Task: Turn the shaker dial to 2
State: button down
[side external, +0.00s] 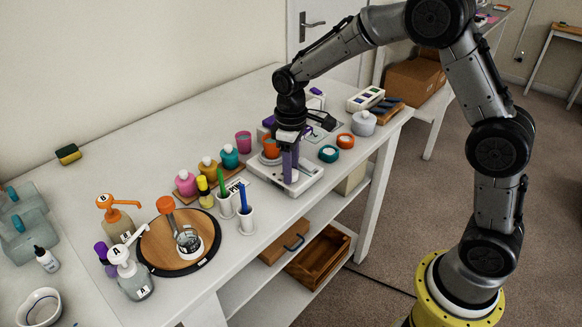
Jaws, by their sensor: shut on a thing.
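The shaker (308,179) is a low white unit near the table's front edge, in the middle of the side external view. An orange cup (271,149) stands on its left part. My gripper (291,176) points straight down over the shaker's front part, right of the cup. Its purple lower end reaches down to the shaker's top. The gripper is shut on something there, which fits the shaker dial. The dial, its numbers and its setting are hidden or too small to read.
Pink, amber and teal bottles (230,157) stand close left of the shaker. White holders with green and blue sticks (246,218) are in front of them. A teal-rimmed jar (329,154) and an orange one (345,141) stand to the right. A round wooden turntable (155,248) is further left.

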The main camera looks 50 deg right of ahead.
jog(key=shift+r, duration=0.1)
dwell(0.3)
jog(key=shift+c, duration=2.1)
grip_release()
notch_tip(320, 180, up, 14)
